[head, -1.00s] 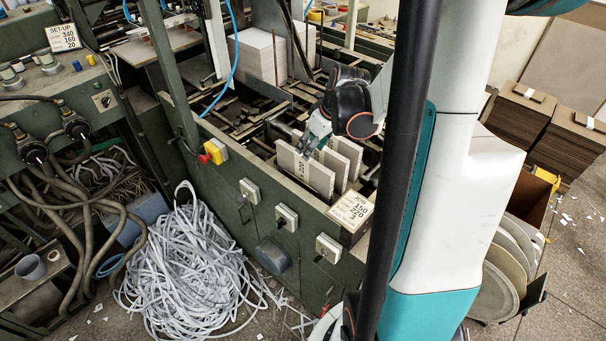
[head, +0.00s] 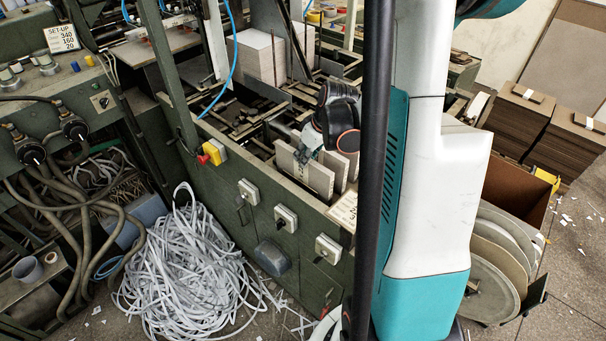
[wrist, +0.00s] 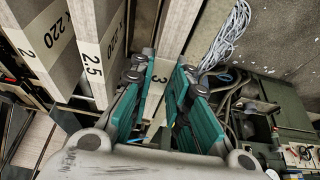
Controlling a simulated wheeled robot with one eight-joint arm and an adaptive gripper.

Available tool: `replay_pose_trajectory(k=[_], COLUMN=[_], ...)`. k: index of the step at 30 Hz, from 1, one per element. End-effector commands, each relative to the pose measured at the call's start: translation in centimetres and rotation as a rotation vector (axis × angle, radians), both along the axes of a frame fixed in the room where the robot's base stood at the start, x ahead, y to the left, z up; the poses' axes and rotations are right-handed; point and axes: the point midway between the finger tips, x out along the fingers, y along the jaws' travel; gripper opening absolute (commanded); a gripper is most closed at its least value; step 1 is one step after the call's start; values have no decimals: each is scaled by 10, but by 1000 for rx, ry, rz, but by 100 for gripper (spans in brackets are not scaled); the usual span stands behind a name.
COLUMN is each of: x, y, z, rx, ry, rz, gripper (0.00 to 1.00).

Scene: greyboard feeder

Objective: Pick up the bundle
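Three greyboard bundles stand on edge side by side in the feeder. The front bundle (head: 306,178) is partly covered by my gripper in the head view. In the wrist view, the bundle marked 3 (wrist: 181,24) runs between my gripper's teal fingers (wrist: 164,70), with one finger on each side. I cannot tell whether the fingers press on it. To its left stand a bundle marked 2.5 (wrist: 93,58) and one marked 2 (wrist: 43,42). The job card (head: 343,211) lies at the feeder's right end and is partly hidden by my arm.
The green feeder wall (head: 240,170) with switches runs in front of the bundles. Close neighbouring bundles leave narrow gaps. A white board stack (head: 258,55) stands behind, with a blue hose beside it. Tangled paper strips (head: 190,260) lie on the floor.

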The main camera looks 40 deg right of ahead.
Motion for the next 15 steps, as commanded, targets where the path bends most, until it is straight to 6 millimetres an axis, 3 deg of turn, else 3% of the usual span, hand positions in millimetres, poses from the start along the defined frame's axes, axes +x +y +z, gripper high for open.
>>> replay_pose_trajectory(k=[15], x=[0], y=[0], z=[9], rx=[0], ry=[-1], rz=[0], gripper=[0])
